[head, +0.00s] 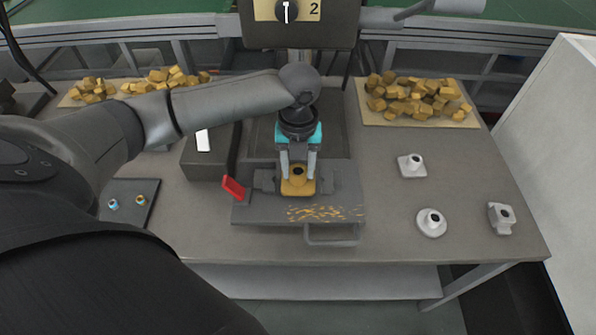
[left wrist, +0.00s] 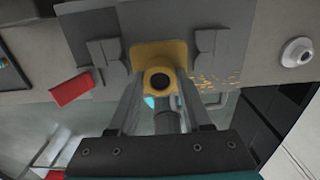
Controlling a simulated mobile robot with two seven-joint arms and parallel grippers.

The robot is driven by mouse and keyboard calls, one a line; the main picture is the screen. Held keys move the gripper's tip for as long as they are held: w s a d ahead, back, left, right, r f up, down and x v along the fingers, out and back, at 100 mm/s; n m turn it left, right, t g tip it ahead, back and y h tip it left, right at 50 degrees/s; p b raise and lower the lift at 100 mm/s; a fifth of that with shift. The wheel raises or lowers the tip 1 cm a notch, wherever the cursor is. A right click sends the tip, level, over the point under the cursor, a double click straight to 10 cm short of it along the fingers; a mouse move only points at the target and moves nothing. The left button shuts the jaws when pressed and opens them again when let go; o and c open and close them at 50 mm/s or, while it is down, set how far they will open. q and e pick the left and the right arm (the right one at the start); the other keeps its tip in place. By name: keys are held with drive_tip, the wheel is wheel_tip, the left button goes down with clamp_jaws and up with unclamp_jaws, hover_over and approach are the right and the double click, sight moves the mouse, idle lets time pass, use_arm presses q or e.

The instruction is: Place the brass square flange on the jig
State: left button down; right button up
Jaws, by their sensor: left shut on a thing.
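The brass square flange (head: 298,187) has a square plate and a round collar with a dark bore. My left gripper (head: 298,174) points down over it and is shut on its collar. In the left wrist view the flange (left wrist: 146,52) sits between the fingers of my left gripper (left wrist: 160,84). The flange is between the two grey jaw blocks of the jig (head: 240,214). I cannot tell whether its plate rests on the jig or hangs just above. My right gripper is not in view.
A red handle (head: 233,188) sticks up at the jig's left. Brass chips (head: 315,213) lie on its front. Grey flanged parts (head: 412,165), (head: 431,222), (head: 501,217) stand at the right. Brass pieces (head: 415,98) are heaped on a tray behind. A dark plate (head: 130,190) lies left.

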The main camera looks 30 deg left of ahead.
sight(298, 165)
use_arm(q)
drive_tip(key=shift+w+a, duration=0.4)
drive_tip(key=shift+w, duration=0.3)
drive_tip(key=shift+f, duration=1.7)
drive_tip(key=shift+f, duration=0.1)
drive_tip(key=shift+c, duration=1.7)
unclamp_jaws()
drive_tip(key=shift+s+f, duration=0.1)
drive_tip(key=shift+s, duration=0.05)
wheel_tip(298, 165, up, 12)
drive_tip(key=shift+r+p, duration=0.2)
drive_tip(key=shift+p, duration=0.4)
